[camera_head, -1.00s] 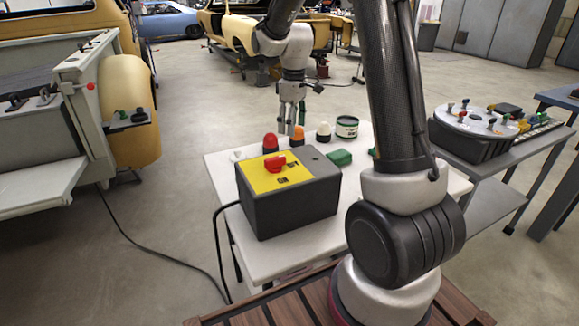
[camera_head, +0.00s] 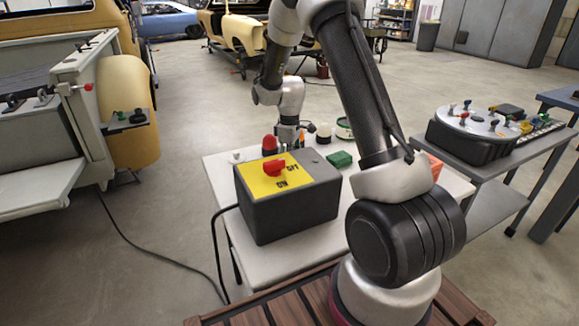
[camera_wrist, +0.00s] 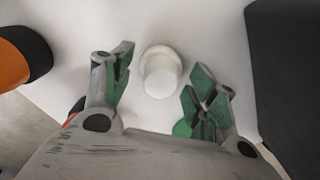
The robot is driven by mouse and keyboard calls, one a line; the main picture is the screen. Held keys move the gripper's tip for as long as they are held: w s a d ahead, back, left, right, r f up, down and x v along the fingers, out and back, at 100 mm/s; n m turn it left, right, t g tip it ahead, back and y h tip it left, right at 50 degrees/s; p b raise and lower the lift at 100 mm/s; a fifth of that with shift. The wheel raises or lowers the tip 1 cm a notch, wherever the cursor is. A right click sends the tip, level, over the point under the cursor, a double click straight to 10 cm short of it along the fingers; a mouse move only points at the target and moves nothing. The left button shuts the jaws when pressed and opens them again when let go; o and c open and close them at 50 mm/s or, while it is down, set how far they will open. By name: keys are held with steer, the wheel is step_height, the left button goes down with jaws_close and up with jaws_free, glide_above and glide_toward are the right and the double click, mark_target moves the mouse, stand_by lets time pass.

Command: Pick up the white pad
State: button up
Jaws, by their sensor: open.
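The white pad (camera_wrist: 161,72) shows in the wrist view as a small round white piece with a raised top, on the white table top. My gripper (camera_wrist: 160,78) is open, with one green-lined finger on each side of the pad. I see a gap between the pad and each finger and no clear contact. In the head view my gripper (camera_head: 290,140) is low behind the switch box, close to the red lamp.
The dark switch box (camera_head: 287,207) with a yellow top stands at the table's front; its dark side (camera_wrist: 295,70) is right in the wrist view. A red lamp (camera_head: 269,145), a white-topped piece (camera_head: 323,132), a green block (camera_head: 340,159) and an orange block (camera_head: 434,166) stand nearby.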

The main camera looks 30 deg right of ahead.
steer(key=c, duration=1)
steer(key=shift+r, duration=0.35)
steer(key=shift+c, duration=0.8)
step_height(320, 180, up, 9)
steer(key=shift+r, duration=0.2)
steer(key=shift+o, duration=0.8)
steer(key=shift+c, duration=0.5)
